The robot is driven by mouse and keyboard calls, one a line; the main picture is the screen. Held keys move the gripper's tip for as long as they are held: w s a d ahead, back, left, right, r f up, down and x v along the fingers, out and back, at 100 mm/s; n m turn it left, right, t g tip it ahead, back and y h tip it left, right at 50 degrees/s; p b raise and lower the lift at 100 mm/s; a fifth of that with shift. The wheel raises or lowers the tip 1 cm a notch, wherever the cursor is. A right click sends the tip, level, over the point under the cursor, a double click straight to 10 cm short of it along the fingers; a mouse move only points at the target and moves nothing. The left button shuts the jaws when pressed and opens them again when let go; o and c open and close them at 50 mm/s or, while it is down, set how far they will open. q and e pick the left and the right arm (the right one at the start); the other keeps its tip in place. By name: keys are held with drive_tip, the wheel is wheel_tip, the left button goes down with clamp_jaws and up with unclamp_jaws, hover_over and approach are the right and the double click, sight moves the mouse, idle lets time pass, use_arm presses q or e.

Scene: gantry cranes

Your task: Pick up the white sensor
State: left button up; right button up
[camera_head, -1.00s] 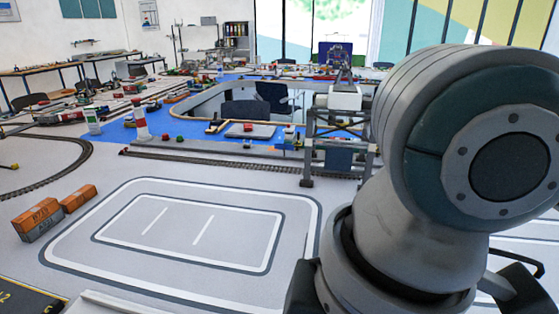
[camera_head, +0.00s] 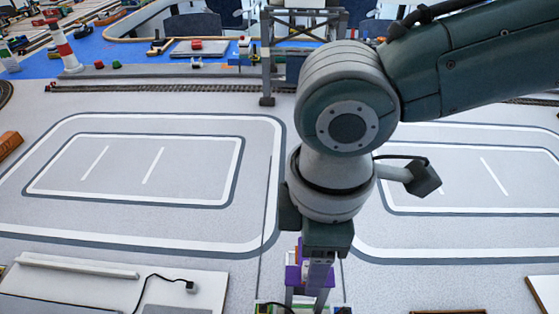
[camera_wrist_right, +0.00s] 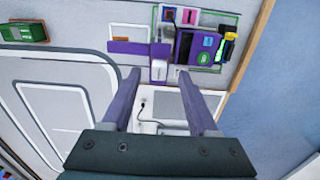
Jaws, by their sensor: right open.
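My right gripper (camera_head: 305,296) points down at the bottom middle of the head view. In the right wrist view its two fingers (camera_wrist_right: 157,74) are apart, with a pale block (camera_wrist_right: 159,69) on a purple holder (camera_wrist_right: 130,47) visible between the tips. I cannot tell whether they touch it. My left gripper is not in view.
Purple and dark devices (camera_wrist_right: 197,48) stand beside the holder. A green box (camera_wrist_right: 24,32) is at upper left of the wrist view. A crane frame (camera_head: 267,60) stands behind my arm. The marked grey floor (camera_head: 130,170) at left is clear.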

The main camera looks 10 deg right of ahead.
drive_tip(key=shift+f, duration=0.75)
clamp_jaws()
